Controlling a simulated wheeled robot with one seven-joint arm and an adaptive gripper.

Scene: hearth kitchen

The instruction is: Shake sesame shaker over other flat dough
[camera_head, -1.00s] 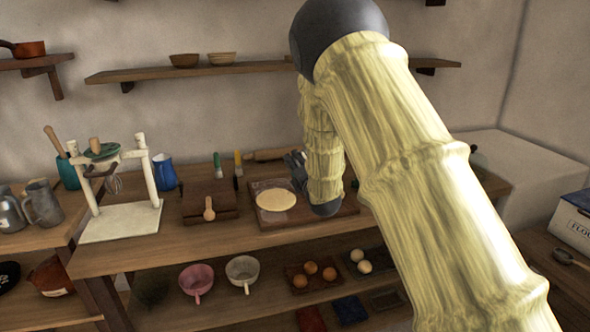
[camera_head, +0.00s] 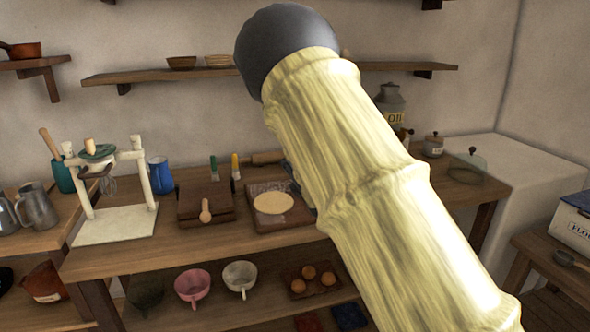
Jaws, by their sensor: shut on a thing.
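One round, pale flat dough (camera_head: 273,203) lies on a dark wooden board (camera_head: 262,223) in the middle of the worktable. The right part of the board is hidden behind my arm. I cannot make out the sesame shaker or a second flat dough anywhere in view.
Left of the board is a dark wooden block (camera_head: 190,204) with a wooden spoon. A white press stand (camera_head: 140,178) and blue jug (camera_head: 161,176) stand further left. A rolling pin (camera_head: 267,158) lies behind. The table's right end holds a glass dome (camera_head: 467,168) and small jar (camera_head: 433,145).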

